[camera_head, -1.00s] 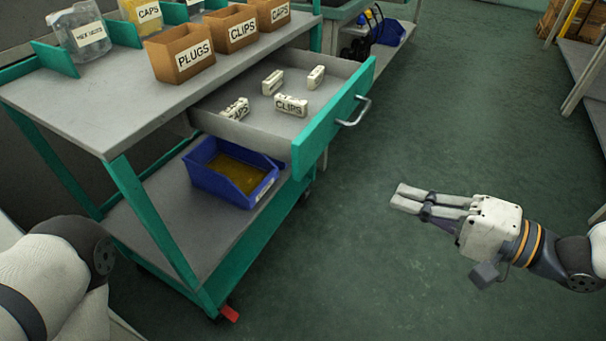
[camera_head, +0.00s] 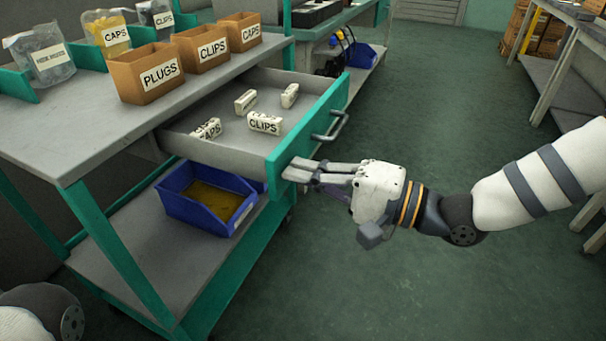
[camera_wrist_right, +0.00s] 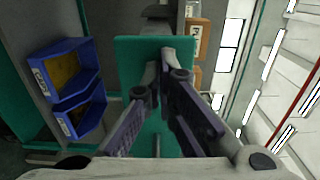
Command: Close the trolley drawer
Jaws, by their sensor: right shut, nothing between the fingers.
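The trolley (camera_head: 110,125) stands at the left of the head view, grey with a green frame. Its drawer (camera_head: 303,133) is pulled out, with a green front and a metal handle (camera_head: 331,127). Several white labelled blocks lie inside it, one marked CLIPS (camera_head: 265,123). My right gripper (camera_head: 295,171) is shut and empty, its fingertips at the near end of the drawer front. In the right wrist view the fingers lie in front of the green drawer front (camera_wrist_right: 128,62); I cannot tell whether they touch it. My left gripper is out of view.
Cardboard boxes, such as the one marked PLUGS (camera_head: 148,74), stand on the trolley top. A blue bin (camera_head: 208,194) sits on the lower shelf. A bench (camera_head: 572,45) stands at the right. The green floor (camera_head: 430,110) between is clear.

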